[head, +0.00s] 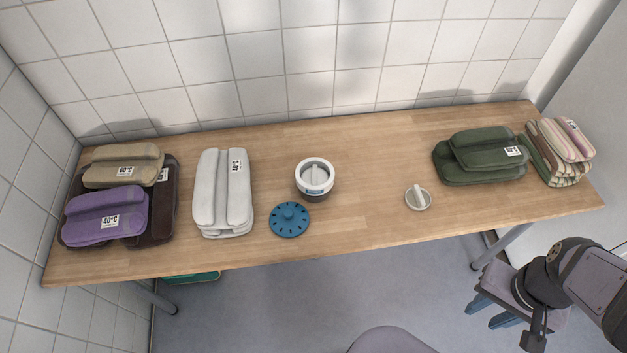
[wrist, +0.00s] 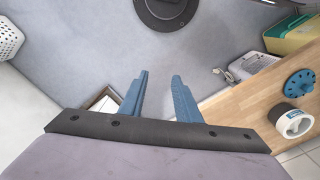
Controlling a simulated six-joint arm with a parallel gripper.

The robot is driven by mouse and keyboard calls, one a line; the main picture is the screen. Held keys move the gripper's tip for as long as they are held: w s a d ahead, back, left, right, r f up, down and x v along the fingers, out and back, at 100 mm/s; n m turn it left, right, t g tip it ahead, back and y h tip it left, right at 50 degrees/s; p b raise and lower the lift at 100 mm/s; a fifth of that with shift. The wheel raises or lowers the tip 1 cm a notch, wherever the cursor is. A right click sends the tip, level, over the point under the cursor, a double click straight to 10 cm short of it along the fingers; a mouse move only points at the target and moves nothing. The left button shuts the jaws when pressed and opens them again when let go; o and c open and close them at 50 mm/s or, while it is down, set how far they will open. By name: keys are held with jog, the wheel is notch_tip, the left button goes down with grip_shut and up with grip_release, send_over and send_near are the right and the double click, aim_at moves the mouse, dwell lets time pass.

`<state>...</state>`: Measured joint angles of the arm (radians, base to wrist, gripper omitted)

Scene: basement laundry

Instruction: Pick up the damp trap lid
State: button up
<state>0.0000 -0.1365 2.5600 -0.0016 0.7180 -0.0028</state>
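A blue round lid (head: 289,220) with slots and a central knob lies flat near the front edge of the wooden table, left of its middle; it also shows at the right of the wrist view (wrist: 300,82). Just behind it stands a white-rimmed round container (head: 315,194) with a grip bar across its top, also in the wrist view (wrist: 283,122). A pale round cap (head: 418,205) with a raised grip lies alone farther right. My gripper (head: 492,310) has blue fingers, open and empty in the wrist view (wrist: 159,80). It is in front of the table's right end, far from the blue lid.
On the wooden table (head: 370,225), folded purple (head: 105,215), beige (head: 122,166) and white (head: 223,192) cloths lie left; green (head: 485,158) and striped (head: 560,150) ones lie right. A tiled wall (head: 300,60) stands behind. The table's middle back is clear.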

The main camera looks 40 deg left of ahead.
jog(key=o, duration=1.8)
